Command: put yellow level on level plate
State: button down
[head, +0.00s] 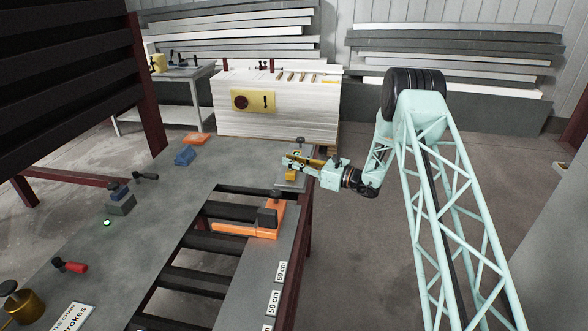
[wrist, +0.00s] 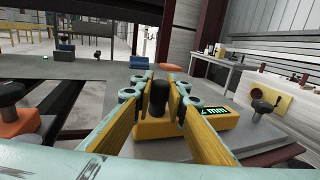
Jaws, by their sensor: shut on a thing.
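The yellow level (wrist: 205,121) is a low yellow block with an upright black knob and a lit green display reading in mm. My gripper (wrist: 160,92) is shut on it, with its yellow-lined fingers either side of the black knob. In the head view my gripper (head: 290,163) is at the table's far right edge, with yellow showing at its fingers. A grey plate (head: 286,184), which looks like the level plate, lies directly below there. The fingers hide part of the level, and I cannot tell whether its underside touches the plate.
An orange clamp (head: 250,230) with a dark block stands nearer on the slatted table. A blue block (head: 185,156) and an orange block (head: 197,138) lie further left. A white board stack (head: 285,107) stands just beyond. The grey tabletop's middle (head: 165,200) is mostly clear.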

jog(key=shift+f, duration=0.25)
jog(key=c, duration=2.2)
grip_release()
jog(key=shift+s+d, duration=0.1)
jog(key=shift+d, duration=0.1)
jog(key=shift+v, duration=5.8)
